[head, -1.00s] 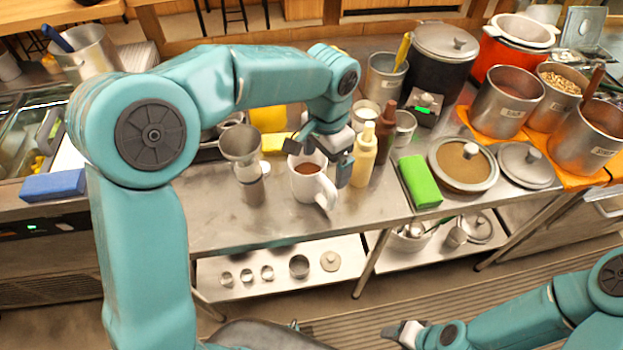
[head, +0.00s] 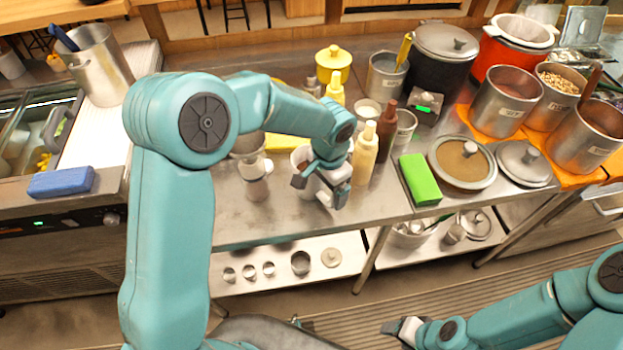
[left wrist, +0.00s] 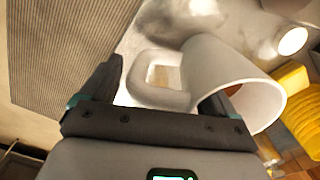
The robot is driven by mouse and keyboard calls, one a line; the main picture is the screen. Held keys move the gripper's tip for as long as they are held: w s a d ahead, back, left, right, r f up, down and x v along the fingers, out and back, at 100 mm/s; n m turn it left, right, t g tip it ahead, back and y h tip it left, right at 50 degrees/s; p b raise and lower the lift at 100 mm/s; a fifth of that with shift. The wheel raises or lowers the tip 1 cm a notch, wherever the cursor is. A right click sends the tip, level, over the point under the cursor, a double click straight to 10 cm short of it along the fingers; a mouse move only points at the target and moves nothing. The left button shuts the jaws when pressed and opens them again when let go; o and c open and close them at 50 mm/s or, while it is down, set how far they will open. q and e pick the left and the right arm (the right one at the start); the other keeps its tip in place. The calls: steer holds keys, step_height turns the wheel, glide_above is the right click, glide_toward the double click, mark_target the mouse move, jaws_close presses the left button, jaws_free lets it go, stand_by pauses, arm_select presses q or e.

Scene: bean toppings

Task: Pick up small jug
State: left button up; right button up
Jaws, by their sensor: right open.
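The small jug (head: 305,190) is a white mug-like vessel with a handle, standing on the steel counter and partly hidden behind my left gripper in the head view. In the left wrist view the jug (left wrist: 225,65) shows its brown contents, and its handle (left wrist: 150,93) lies between the two dark fingers. My left gripper (head: 322,190) is open at the handle; it also shows in the left wrist view (left wrist: 162,95). The right finger is close to the jug's wall; I cannot tell whether they touch. My right gripper (head: 402,330) is open and empty, low over the floor.
A cream bottle (head: 364,153) and a brown bottle (head: 386,133) stand just right of the jug. A steel-topped dispenser (head: 255,180) stands to its left. A green block (head: 419,179) lies further right. The counter's front strip is clear.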

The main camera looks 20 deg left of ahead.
arm_select(q)
steer(key=shift+w+d, duration=0.1)
steer(key=shift+w, duration=0.1)
steer(key=c, duration=1.2)
steer(key=shift+s, duration=0.1)
steer(key=shift+r, duration=0.2)
step_height(320, 180, up, 20)
steer(key=shift+f+b, duration=0.2)
steer(key=shift+b, duration=0.15)
steer(key=o, duration=0.9)
steer(key=c, duration=1)
